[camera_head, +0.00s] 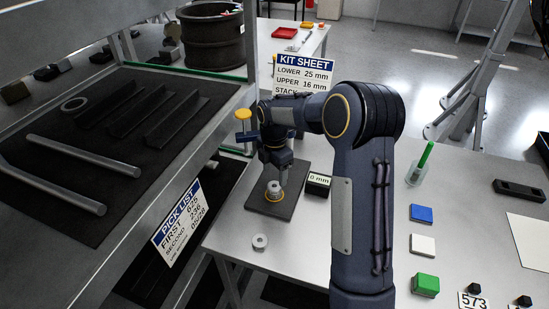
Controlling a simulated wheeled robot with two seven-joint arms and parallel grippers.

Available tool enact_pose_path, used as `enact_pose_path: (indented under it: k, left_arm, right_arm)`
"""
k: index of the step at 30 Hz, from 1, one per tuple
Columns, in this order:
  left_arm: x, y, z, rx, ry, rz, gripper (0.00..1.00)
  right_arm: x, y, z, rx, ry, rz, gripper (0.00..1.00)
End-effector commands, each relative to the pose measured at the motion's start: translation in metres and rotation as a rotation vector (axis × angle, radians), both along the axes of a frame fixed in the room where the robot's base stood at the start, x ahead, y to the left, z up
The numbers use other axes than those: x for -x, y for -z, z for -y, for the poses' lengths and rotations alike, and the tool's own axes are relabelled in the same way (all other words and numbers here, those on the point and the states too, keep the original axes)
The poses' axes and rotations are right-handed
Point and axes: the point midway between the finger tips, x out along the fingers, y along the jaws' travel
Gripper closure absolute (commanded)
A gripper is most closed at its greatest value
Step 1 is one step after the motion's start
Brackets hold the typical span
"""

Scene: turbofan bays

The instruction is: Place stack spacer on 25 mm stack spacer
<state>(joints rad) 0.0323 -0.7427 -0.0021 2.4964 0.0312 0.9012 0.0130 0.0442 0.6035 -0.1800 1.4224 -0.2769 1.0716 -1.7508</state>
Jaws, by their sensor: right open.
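My right gripper (274,180) points down over a dark mat (290,205) on the light table. A silver stacked piece (274,189) stands on the mat in a gold ring, directly under the gripper. The gripper is open around or just above its top; I cannot tell which. A small grey ring-shaped spacer (260,241) lies flat on the bare table in front of the mat. I cannot read a size on either piece. The kit sheet (304,72) behind reads lower 25 mm, upper 16 mm; my arm covers its lower part. My left gripper is not in view.
A block marked "0 mm" (318,184) stands right of the mat. A shelf with dark trays and rods (66,174) and a pick list (178,222) are at left. Blue (421,213), white (422,244) and green (425,284) blocks lie right of my arm.

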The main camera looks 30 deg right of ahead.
Motion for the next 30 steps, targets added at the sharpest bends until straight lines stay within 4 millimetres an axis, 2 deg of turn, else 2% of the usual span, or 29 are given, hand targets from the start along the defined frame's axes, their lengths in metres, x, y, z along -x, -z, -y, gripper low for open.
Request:
enact_pose_path:
  k: [6, 13, 17, 20, 24, 27, 30]
  left_arm:
    - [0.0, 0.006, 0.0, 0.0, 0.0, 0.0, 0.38]
    - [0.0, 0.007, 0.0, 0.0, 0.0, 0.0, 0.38]
    - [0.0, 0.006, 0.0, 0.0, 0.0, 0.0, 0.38]
    - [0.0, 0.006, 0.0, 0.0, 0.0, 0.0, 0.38]
    - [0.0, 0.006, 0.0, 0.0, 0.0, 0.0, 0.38]
    - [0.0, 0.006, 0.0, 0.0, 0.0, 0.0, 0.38]
    - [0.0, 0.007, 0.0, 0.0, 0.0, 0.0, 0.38]
  right_arm:
    - [0.0, -0.046, 0.0, 0.0, 0.0, 0.005, 0.38]
    - [0.001, -0.071, 0.0, -0.001, 0.005, 0.003, 0.38]
    - [0.016, -0.087, -0.002, -0.028, 0.096, 0.028, 0.38]
    - [0.045, -0.106, -0.008, -0.082, 0.272, 0.069, 0.38]
    - [0.103, -0.13, -0.026, -0.2, 0.605, 0.123, 0.38]
    - [0.145, -0.139, -0.042, -0.295, 0.85, 0.143, 0.38]
    - [0.188, -0.14, -0.06, -0.394, 1.09, 0.146, 0.38]
